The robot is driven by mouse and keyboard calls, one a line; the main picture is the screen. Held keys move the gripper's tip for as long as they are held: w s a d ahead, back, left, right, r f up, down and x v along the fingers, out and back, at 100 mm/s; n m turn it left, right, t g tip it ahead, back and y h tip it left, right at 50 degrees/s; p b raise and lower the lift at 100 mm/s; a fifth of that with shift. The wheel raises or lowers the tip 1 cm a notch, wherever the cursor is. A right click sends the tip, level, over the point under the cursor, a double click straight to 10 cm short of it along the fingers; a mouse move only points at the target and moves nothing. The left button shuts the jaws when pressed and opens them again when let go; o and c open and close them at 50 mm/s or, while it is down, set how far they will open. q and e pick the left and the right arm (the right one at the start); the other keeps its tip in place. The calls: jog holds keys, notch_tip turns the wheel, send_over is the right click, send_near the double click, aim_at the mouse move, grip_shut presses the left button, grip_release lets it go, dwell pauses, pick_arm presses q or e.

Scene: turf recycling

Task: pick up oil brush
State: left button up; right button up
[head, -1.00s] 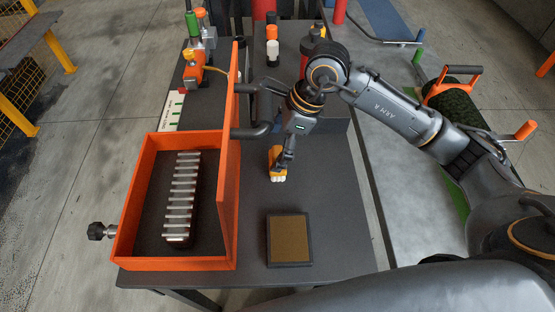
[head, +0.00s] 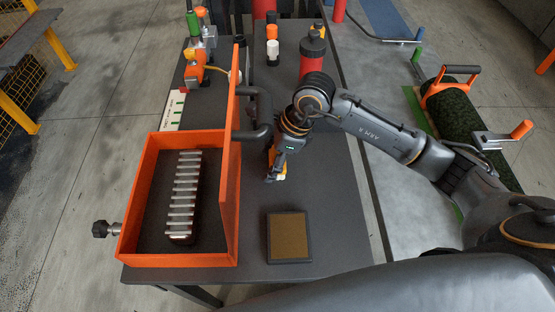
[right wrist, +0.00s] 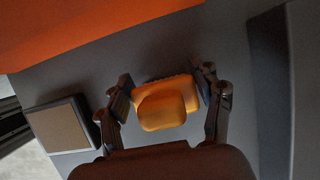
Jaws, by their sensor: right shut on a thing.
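The oil brush, a small orange-yellow block, is on the dark workbench to the right of the orange box. In the head view only a bit of it (head: 282,172) shows beside the fingers. In the right wrist view the brush (right wrist: 163,105) sits between the two dark fingers. My right gripper (head: 275,174) is shut on it, with one finger at each side; it also shows in the right wrist view (right wrist: 165,82). I cannot tell whether the brush still touches the bench. My left gripper is not in view.
The orange box (head: 229,190) with a high right wall and a dark handle (head: 262,118) stands close left of my gripper. A square tray with a brown pad (head: 289,238) lies in front. A red bottle (head: 313,58) and small bottles stand behind. Bench space to the right is clear.

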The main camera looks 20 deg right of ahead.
aim_at(270, 160)
jog(key=shift+s+r+b, duration=0.1)
jog(key=shift+r+b, duration=0.15)
jog(key=shift+b, duration=0.15)
notch_tip(270, 160, up, 6)
jog(key=shift+b, duration=0.65)
jog(key=s+d, duration=0.1)
jog(key=s, duration=0.3)
jog(key=s+d+r+p, duration=0.1)
jog(key=s, duration=0.4)
jog(key=s+d, duration=0.2)
jog(key=s, duration=0.3)
jog(key=shift+r, duration=0.15)
jog(key=s+p, duration=0.1)
jog(key=p, duration=0.2)
jog(key=s+d+p, duration=0.1)
jog(key=s+p, duration=0.1)
jog(key=p, duration=0.2)
jog(key=s+p, duration=0.2)
jog(key=p, duration=0.1)
jog(key=shift+d+f, duration=0.15)
jog(key=shift+f, duration=0.25)
